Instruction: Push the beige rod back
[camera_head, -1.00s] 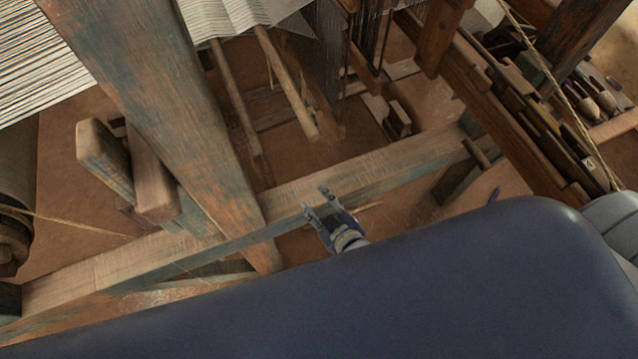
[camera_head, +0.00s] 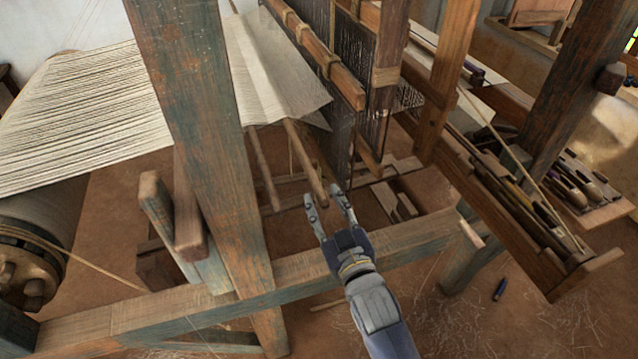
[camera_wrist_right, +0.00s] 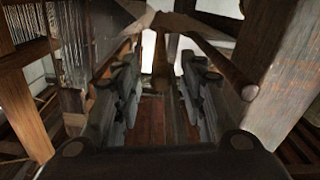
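Two wooden rods stick out from under the pale warp sheet. The lighter, beige rod (camera_head: 305,163) slants down toward me, and the other, thinner rod (camera_head: 263,172) hangs to its left. My right gripper (camera_head: 324,194) is open, its two fingers spread and pointing up at the beige rod's near end. In this view the fingertips overlap or adjoin that end; I cannot tell whether they touch it. In the right wrist view the open fingers (camera_wrist_right: 160,85) show nothing clearly gripped between them. A rod with a rounded end (camera_wrist_right: 248,92) passes at the right there. My left gripper is not in view.
A thick worn post (camera_head: 205,140) stands left of the rods. Hanging heddles (camera_head: 340,135) and another post (camera_head: 386,75) stand close on the right. A shuttle rack (camera_head: 510,190) lies farther right.

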